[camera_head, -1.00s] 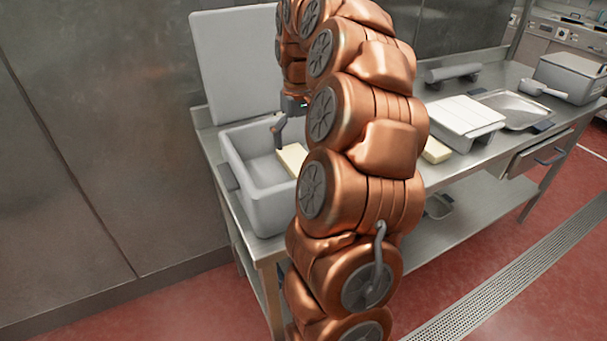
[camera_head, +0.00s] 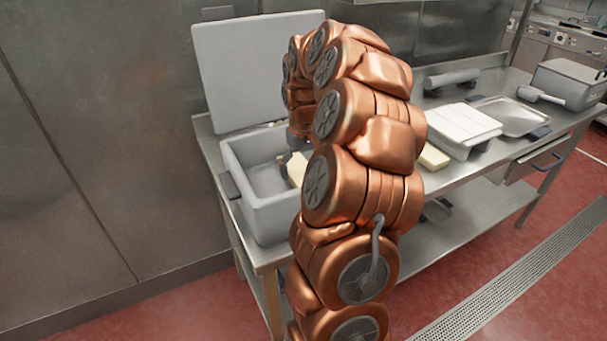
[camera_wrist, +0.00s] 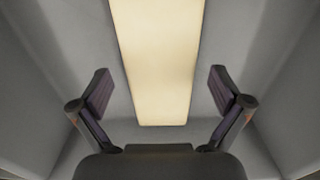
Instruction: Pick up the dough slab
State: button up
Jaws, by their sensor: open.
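The dough slab (camera_wrist: 157,60) is a pale yellow block inside the grey bin (camera_head: 262,215). In the wrist view it lies lengthwise, with its near end between and just beyond my open fingers. My gripper (camera_wrist: 160,92) is open, with one finger on each side of the slab and a visible gap on both sides. In the head view the slab (camera_head: 296,168) is partly hidden by my arm. My gripper (camera_head: 284,160) is down inside the bin next to it. I cannot tell how far above the bin floor the fingertips are.
The bin's lid (camera_head: 255,75) leans upright behind it. On the steel table (camera_head: 500,160), another pale block (camera_head: 433,157) lies right of my arm. A white-topped container (camera_head: 460,125), a metal tray (camera_head: 512,117) and a grey roller (camera_head: 452,77) are farther right and back.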

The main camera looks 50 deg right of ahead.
jog(key=shift+f, duration=0.4)
jog(key=shift+c, duration=0.3)
jog(key=c, duration=1.7)
jog(key=shift+r, duration=0.15)
